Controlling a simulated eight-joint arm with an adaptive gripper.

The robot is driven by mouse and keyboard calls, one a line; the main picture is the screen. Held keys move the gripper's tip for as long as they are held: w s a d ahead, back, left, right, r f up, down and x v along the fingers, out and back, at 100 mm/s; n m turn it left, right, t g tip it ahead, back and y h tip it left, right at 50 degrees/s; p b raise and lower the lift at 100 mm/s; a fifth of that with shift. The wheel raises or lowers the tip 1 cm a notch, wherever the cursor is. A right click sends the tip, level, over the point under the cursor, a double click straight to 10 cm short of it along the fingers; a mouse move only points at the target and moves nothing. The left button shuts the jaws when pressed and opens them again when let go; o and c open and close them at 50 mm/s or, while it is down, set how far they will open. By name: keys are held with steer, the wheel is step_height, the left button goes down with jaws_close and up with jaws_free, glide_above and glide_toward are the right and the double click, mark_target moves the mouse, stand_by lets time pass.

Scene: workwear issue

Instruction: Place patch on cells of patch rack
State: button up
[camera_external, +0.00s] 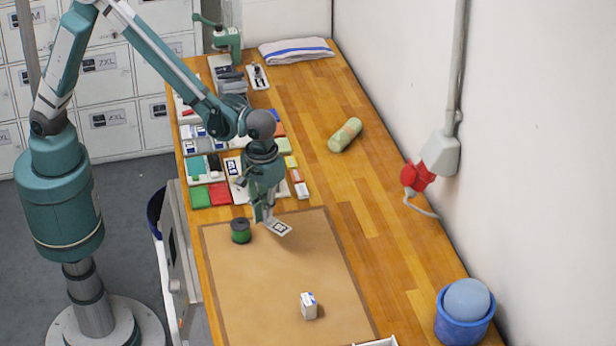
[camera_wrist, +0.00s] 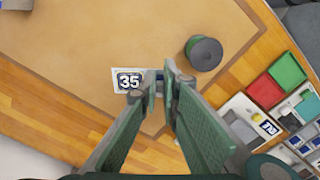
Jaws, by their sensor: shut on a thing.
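My gripper (camera_external: 266,216) points down over the near part of the table, with its fingers shut on a white patch (camera_external: 280,228). In the wrist view the patch (camera_wrist: 119,74) shows a dark "35" print and sticks out to the left of my fingertips (camera_wrist: 164,82); its gripped end is partly hidden. It is low over the brown mat, and I cannot tell whether it touches. A white tray that looks like the patch rack (camera_wrist: 236,106) lies to the right in the wrist view, with a dark-printed patch (camera_wrist: 270,128) in it. My arm partly hides this tray in the external view.
A dark green spool (camera_external: 240,231) stands on the brown mat (camera_external: 265,290) close to my gripper. A small white box (camera_external: 309,306) stands nearer the camera. Green (camera_external: 198,196) and red (camera_external: 219,193) squares lie beside the rack. A blue tub (camera_external: 464,325) is at the right edge.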

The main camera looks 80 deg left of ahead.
steer(key=w+a+f+m+b, duration=0.1)
steer(key=w+a+m+b, duration=0.1)
steer(key=a, duration=1.3)
steer(key=w+a+f+m+b, duration=0.1)
steer(key=w+a, duration=0.4)
steer(key=a, duration=1)
steer(key=w+a+f+m+b, duration=0.1)
steer(key=w+a+m+b, duration=0.3)
steer(key=a, duration=1.1)
steer(key=shift+w+f, duration=0.2)
steer(key=shift+f, duration=0.15)
steer(key=s+a+p, duration=0.1)
steer(key=s+a, duration=0.1)
steer(key=s, duration=0.1)
steer(key=s+a+r+p, duration=0.1)
steer(key=s+a, duration=0.1)
steer(key=s, duration=0.2)
steer(key=s+a+p, duration=0.2)
steer(key=s, duration=0.1)
steer(key=shift+s+a+r, duration=0.15)
steer(key=shift+a+r, duration=0.15)
steer(key=shift+r, duration=0.1)
steer(key=s+a+r+p, duration=0.1)
steer(key=s+a+p, duration=0.3)
steer(key=s, duration=0.9)
steer(key=shift+s+a, duration=0.2)
steer(key=shift+a, duration=0.2)
steer(key=shift+f, duration=0.25)
steer(key=shift+f+b, duration=1.85)
steer(key=shift+f, duration=1.3)
